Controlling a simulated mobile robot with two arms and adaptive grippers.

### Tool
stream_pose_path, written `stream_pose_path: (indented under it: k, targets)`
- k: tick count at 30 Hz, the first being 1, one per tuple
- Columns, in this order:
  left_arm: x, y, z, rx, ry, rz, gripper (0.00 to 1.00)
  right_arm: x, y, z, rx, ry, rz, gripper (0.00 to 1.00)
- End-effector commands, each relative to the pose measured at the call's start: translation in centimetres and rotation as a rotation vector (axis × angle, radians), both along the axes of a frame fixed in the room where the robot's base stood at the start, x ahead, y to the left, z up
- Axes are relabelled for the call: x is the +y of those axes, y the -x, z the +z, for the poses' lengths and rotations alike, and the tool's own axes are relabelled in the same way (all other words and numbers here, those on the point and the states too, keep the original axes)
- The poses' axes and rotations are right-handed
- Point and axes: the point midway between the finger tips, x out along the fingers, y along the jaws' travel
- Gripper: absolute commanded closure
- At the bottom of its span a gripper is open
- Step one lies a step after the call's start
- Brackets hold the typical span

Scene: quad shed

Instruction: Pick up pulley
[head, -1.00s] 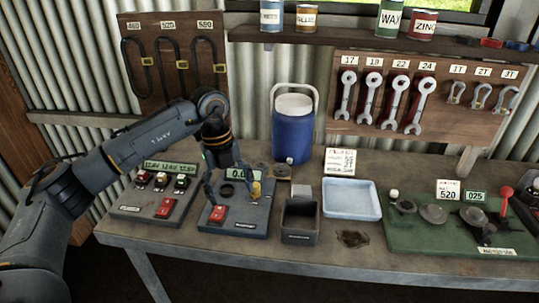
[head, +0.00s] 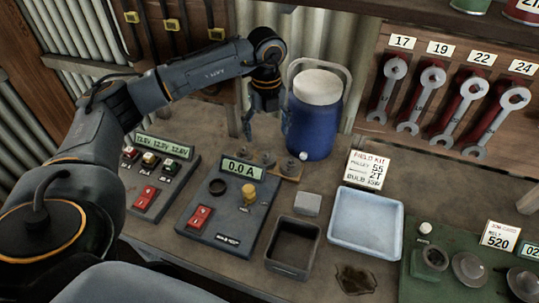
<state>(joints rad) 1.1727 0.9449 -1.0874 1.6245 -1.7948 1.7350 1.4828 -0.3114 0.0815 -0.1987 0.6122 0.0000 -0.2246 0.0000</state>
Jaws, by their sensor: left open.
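A small wooden stand (head: 290,176) with several small grey round parts (head: 268,158) sits on the bench behind the ammeter box. These may be the pulleys, but they are too small to tell for sure. My left gripper (head: 265,128) is open and empty, pointing down above and behind these parts, just left of the blue cooler. It looks apart from them. A card (head: 367,170) reading "FIELD KIT, PULLEY 55" leans behind the tray. My right gripper is out of view.
The blue cooler (head: 314,125) stands close right of the gripper. The ammeter box (head: 230,215) and switch box (head: 155,180) are at left. A dark open bin (head: 292,245), grey block (head: 308,203), pale blue tray (head: 365,230) and green panel (head: 440,285) fill the right.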

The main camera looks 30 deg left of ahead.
Motion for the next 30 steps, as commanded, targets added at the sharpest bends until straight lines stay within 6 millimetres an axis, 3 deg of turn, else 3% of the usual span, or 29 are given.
stream_pose_path:
  k: [6,14,21,30]
  targets:
    - [0.0,0.0,-3.6,0.002,0.001,-0.001,0.23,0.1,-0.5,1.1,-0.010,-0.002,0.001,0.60]
    - [0.0,0.0,-5.4,0.003,0.000,0.000,0.23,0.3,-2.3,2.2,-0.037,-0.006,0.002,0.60]
    - [0.1,-0.1,-9.0,0.002,0.001,-0.001,0.23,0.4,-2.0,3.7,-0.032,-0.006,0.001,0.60]
    - [0.2,-0.2,-9.8,-0.001,0.001,-0.001,0.23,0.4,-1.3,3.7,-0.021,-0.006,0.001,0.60]
